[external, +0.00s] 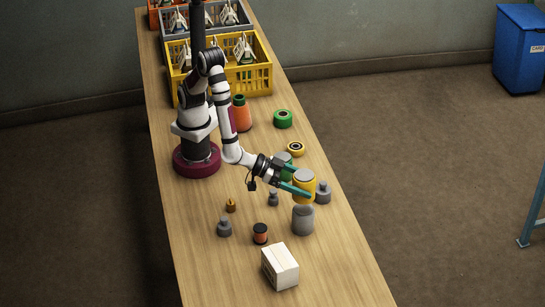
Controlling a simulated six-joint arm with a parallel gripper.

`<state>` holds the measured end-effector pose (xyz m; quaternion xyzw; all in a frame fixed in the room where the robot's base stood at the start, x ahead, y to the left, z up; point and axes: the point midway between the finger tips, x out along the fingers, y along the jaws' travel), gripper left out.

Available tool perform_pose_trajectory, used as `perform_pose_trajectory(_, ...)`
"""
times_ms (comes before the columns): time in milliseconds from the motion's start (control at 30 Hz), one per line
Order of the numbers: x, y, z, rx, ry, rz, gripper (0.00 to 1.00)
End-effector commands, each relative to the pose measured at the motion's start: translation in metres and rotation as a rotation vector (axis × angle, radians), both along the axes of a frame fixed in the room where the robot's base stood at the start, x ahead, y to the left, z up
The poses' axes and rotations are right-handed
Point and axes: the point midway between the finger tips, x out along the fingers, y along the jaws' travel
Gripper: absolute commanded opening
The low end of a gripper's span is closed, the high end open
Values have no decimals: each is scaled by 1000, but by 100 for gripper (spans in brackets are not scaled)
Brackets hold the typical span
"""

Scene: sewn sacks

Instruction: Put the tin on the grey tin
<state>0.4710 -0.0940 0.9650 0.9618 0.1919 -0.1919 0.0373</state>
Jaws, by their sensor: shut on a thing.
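A yellow tin (303,190) with a grey top is held upright between the teal fingers of my gripper (303,184), which is shut on it. The grey tin (303,220) stands upright on the table, just below the yellow tin in the picture. The yellow tin appears raised off the table. From this one view I cannot tell whether it touches the grey tin or is directly over it. A green tin (284,161) stands behind the gripper, partly hidden by it.
Grey weights (322,192) stand close by on the right and left. An orange-and-black spool (260,233) and a white box (280,266) are nearer the front. A yellow ring-shaped roll (296,149), a green roll (283,118) and a yellow crate (250,76) lie farther back.

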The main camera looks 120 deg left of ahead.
Motion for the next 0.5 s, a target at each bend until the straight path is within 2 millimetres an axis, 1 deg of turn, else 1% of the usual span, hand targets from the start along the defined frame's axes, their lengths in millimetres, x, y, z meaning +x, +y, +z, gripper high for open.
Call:
perform_pose_trajectory(167,2,2,-31,1,3,-1,0)
perform_pose_trajectory(233,2,2,-40,1,0,0,0)
perform_pose_trajectory(500,2,2,-42,-1,-3,0,0)
